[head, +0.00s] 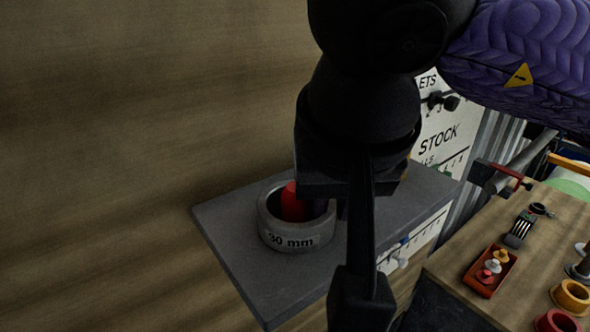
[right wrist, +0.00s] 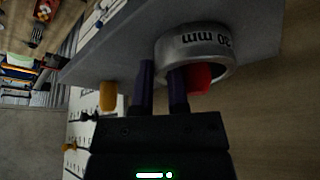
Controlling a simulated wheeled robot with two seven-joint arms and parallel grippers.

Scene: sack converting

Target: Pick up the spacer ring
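The spacer ring (head: 297,236) is a thick grey ring marked "30 mm", lying flat on a grey shelf plate in the head view. It shows upside down in the right wrist view (right wrist: 194,45). My right gripper (right wrist: 162,82) is down at the ring, its two dark purple fingers a small distance apart near one side of the ring wall. One finger, with a red part beside it, reaches into the ring's opening; the other appears outside the wall. I cannot tell whether they press on the wall. My left gripper is out of view.
The grey shelf plate (head: 225,220) has bare room left of the ring. At right, a wooden bench (head: 450,262) holds a red tray (head: 489,271) with small parts and an orange ring (head: 571,295). A white stock board (head: 437,130) and a purple quilted bundle (head: 525,55) stand behind.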

